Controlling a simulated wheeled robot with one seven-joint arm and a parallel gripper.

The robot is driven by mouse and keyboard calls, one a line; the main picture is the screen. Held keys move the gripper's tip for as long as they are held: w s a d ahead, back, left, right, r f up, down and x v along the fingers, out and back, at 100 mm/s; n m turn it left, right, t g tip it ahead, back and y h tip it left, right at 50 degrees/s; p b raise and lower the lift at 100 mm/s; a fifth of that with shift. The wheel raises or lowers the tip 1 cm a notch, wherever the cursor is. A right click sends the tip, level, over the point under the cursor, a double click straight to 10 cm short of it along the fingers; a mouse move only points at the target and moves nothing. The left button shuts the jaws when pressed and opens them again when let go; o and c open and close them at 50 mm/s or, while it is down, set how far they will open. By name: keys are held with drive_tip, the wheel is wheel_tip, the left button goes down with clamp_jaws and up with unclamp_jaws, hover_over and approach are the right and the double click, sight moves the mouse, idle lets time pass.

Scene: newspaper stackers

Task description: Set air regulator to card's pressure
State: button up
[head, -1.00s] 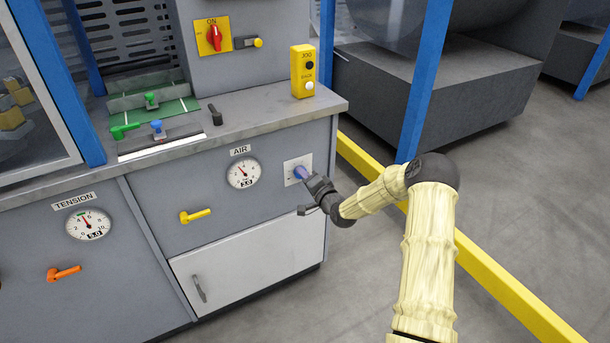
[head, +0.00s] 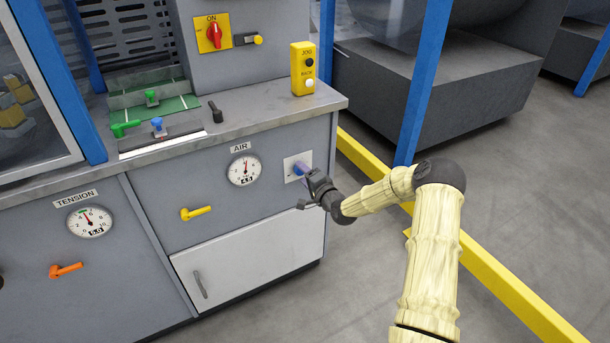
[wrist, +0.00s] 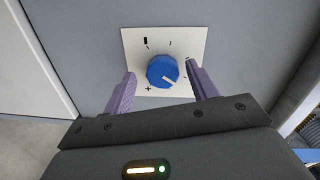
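The air regulator knob (wrist: 162,71) is round and blue, with a pale pointer mark aimed to the lower right. It sits on a white plate (wrist: 190,38) with tick marks and a plus sign. My gripper (wrist: 161,80) is open, its purple fingers on either side of the knob with a visible gap to each. In the head view my gripper (head: 305,173) is at the plate and hides most of the knob. The AIR gauge (head: 244,170) has its needle near upright; its small readout looks like 4-point-something, last digit unclear. I cannot make out a pressure card.
A yellow lever (head: 196,213) is below the gauge. The TENSION gauge (head: 90,221) and an orange lever (head: 66,270) are at the left. A yellow button box (head: 303,69) stands on the counter (head: 270,107). A blue post (head: 424,80) and yellow rail (head: 500,284) are at the right.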

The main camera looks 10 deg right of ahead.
drive_tip(key=shift+d+r, duration=0.1)
drive_tip(key=shift+d, duration=0.05)
drive_tip(key=p+v, duration=0.2)
drive_tip(key=v, duration=1.5)
drive_tip(key=shift+s, duration=0.2)
drive_tip(key=shift+f, duration=0.2)
